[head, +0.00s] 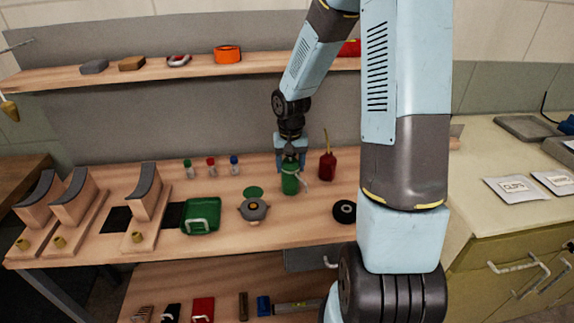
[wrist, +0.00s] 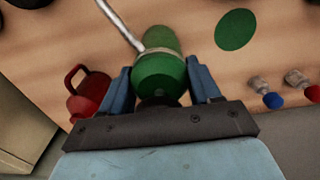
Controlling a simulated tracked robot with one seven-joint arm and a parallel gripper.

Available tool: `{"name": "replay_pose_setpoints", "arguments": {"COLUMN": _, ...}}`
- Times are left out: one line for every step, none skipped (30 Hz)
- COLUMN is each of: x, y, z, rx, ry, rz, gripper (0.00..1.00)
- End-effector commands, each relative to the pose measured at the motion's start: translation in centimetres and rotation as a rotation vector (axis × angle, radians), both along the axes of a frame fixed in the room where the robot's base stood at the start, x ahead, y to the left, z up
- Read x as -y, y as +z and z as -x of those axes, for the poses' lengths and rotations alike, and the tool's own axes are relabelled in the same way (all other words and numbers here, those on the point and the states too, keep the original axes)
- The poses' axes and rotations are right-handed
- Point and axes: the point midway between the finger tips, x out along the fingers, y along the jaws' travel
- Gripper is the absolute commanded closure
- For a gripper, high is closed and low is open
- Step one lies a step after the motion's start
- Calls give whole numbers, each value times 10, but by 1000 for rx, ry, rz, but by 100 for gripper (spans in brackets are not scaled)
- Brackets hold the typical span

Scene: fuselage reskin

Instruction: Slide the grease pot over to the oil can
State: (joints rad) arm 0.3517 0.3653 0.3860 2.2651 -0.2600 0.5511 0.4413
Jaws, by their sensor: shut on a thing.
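The grease pot, as I take it, is a green rounded cylinder with a pale bar at its side (head: 290,183), upright on the wooden bench. My gripper (head: 290,164) comes down on it from above and is shut on its upper part. In the wrist view the green pot (wrist: 160,72) sits between the two blue fingers of my gripper (wrist: 162,78). The oil can (head: 327,166) is red with a thin upright spout. It stands a short gap to the right of the pot. In the wrist view the red can (wrist: 90,98) is left of the fingers.
A flat green disc (head: 253,192) and a grey knobbed part (head: 253,210) lie left of the pot. Small capped bottles (head: 211,167) stand behind to the left. A black ring (head: 344,211) lies front right. A green case (head: 201,215) sits further left.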

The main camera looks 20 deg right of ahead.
Motion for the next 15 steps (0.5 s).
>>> {"name": "replay_pose_setpoints", "arguments": {"x": 0, "y": 0, "z": 0, "rx": 0, "ry": 0, "rz": 0, "gripper": 70}}
{"name": "replay_pose_setpoints", "arguments": {"x": 0, "y": 0, "z": 0, "rx": 0, "ry": 0, "rz": 0, "gripper": 73}}
{"name": "replay_pose_setpoints", "arguments": {"x": 0, "y": 0, "z": 0, "rx": 0, "ry": 0, "rz": 0, "gripper": 77}}
{"name": "replay_pose_setpoints", "arguments": {"x": 0, "y": 0, "z": 0, "rx": 0, "ry": 0, "rz": 0, "gripper": 80}}
{"name": "replay_pose_setpoints", "arguments": {"x": 0, "y": 0, "z": 0, "rx": 0, "ry": 0, "rz": 0, "gripper": 83}}
{"name": "replay_pose_setpoints", "arguments": {"x": 0, "y": 0, "z": 0, "rx": 0, "ry": 0, "rz": 0, "gripper": 87}}
{"name": "replay_pose_setpoints", "arguments": {"x": 0, "y": 0, "z": 0, "rx": 0, "ry": 0, "rz": 0, "gripper": 89}}
{"name": "replay_pose_setpoints", "arguments": {"x": 0, "y": 0, "z": 0, "rx": 0, "ry": 1, "rz": 0, "gripper": 91}}
{"name": "replay_pose_setpoints", "arguments": {"x": 0, "y": 0, "z": 0, "rx": 0, "ry": 1, "rz": 0, "gripper": 91}}
{"name": "replay_pose_setpoints", "arguments": {"x": 0, "y": 0, "z": 0, "rx": 0, "ry": 1, "rz": 0, "gripper": 91}}
{"name": "replay_pose_setpoints", "arguments": {"x": 0, "y": 0, "z": 0, "rx": 0, "ry": 1, "rz": 0, "gripper": 91}}
{"name": "replay_pose_setpoints", "arguments": {"x": 0, "y": 0, "z": 0, "rx": 0, "ry": 1, "rz": 0, "gripper": 91}}
{"name": "replay_pose_setpoints", "arguments": {"x": 1, "y": 0, "z": 0, "rx": 0, "ry": 1, "rz": 0, "gripper": 91}}
{"name": "replay_pose_setpoints", "arguments": {"x": 2, "y": 0, "z": 0, "rx": 0, "ry": 1, "rz": 0, "gripper": 91}}
{"name": "replay_pose_setpoints", "arguments": {"x": 3, "y": 0, "z": 0, "rx": 0, "ry": 2, "rz": 0, "gripper": 91}}
